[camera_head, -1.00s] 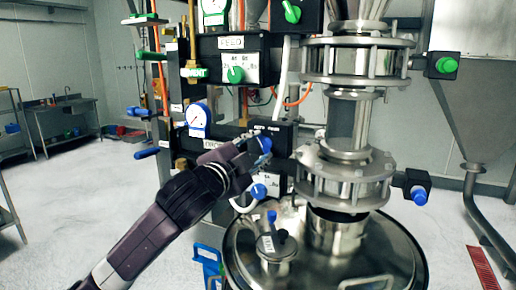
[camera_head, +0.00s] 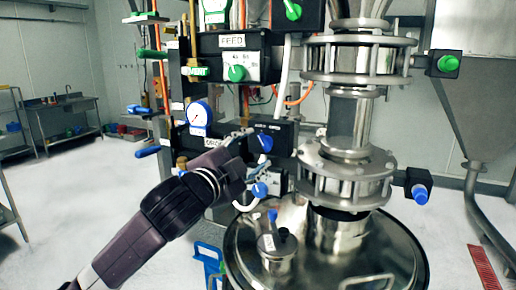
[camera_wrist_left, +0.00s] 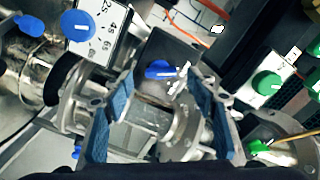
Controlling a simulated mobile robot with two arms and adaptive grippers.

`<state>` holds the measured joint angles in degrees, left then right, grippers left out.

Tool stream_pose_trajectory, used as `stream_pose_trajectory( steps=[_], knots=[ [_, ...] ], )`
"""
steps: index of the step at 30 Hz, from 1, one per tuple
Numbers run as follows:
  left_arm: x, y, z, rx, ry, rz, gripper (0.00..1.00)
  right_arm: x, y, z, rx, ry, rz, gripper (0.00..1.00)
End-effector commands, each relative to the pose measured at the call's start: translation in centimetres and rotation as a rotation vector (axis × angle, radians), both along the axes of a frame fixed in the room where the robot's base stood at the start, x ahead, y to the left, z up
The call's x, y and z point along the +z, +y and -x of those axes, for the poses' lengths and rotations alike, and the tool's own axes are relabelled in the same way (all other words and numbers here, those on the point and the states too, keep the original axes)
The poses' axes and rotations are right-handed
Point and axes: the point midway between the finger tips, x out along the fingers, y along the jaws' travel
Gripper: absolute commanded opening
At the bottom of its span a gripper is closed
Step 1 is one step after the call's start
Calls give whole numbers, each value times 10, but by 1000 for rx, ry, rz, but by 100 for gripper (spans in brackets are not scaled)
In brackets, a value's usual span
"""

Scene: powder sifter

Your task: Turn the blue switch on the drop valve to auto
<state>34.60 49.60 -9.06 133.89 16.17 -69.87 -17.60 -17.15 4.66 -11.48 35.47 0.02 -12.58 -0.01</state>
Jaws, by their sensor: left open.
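The blue switch (camera_head: 264,143) sits on the front of a black valve box (camera_head: 284,134) below the gauge, with a small white label above it. The label is too small to read surely. My left gripper (camera_head: 249,153) is open just to the left of the switch and appears apart from it. In the left wrist view the switch (camera_wrist_left: 161,70) shows beyond and between the open blue-padded fingers (camera_wrist_left: 160,112), with nothing held. Its handle lies roughly crosswise there. My right gripper is not in view.
A blue dial (camera_head: 259,190) on a white panel sits just below the gripper. Above is a green dial (camera_head: 236,73) on the FEED box. A pressure gauge (camera_head: 199,114) and blue lever (camera_head: 148,152) are left. The steel vessel lid (camera_head: 380,258) lies below right.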

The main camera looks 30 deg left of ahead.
Motion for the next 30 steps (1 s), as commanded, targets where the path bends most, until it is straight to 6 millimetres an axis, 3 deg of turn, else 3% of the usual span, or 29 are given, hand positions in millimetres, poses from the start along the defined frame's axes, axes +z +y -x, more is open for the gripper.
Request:
stream_pose_trajectory(
  steps=[6,10,30],
  knots=[
    [0,-1,31,0,1,-1,53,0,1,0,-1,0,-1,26],
    [-1,-2,40,0,1,-1,53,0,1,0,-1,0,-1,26],
    [0,-2,43,0,1,0,53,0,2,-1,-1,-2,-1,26]
  ],
)
